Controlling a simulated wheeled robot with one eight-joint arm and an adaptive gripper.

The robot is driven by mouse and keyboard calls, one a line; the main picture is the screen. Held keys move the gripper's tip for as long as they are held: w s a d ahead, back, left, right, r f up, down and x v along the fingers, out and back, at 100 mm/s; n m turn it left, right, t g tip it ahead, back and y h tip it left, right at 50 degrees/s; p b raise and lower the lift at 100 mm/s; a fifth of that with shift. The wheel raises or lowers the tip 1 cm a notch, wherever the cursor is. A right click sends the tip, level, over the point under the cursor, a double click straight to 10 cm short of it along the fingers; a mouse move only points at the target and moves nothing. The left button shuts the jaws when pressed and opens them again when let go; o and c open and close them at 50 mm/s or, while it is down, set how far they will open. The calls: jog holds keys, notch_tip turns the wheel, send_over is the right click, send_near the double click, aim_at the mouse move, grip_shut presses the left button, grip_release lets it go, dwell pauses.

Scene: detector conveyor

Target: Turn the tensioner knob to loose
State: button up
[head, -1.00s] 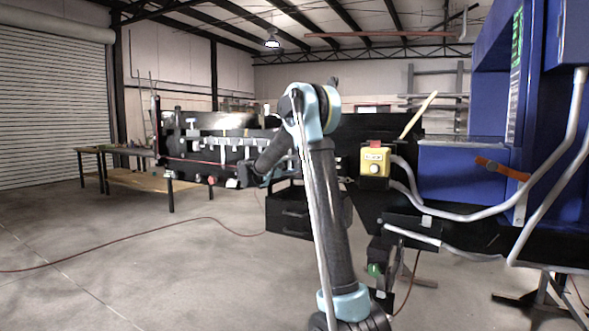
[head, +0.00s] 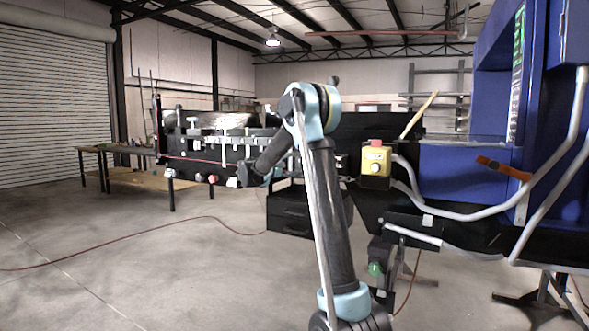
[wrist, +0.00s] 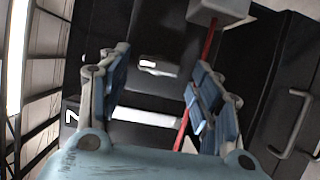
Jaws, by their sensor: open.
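A small pale knob or lever (wrist: 152,66) sits on a black panel in the wrist view, between and beyond my fingers; it may be the tensioner knob, but I cannot read its setting. My gripper (wrist: 158,86) is open, with blue-padded fingers apart on either side of it and nothing between the pads. No contact with the knob shows. In the head view my gripper (head: 250,175) is small and partly blends with the dark conveyor (head: 190,168), near its front side. A red knob (head: 212,178) shows on that side, to the left of the gripper.
A yellow control box (head: 375,160) and blue machine (head: 465,175) stand right. Floor at left is mostly clear.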

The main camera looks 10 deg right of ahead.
jog(key=v, duration=1.2)
jog(key=shift+w+f, duration=0.1)
jog(key=shift+f, duration=0.05)
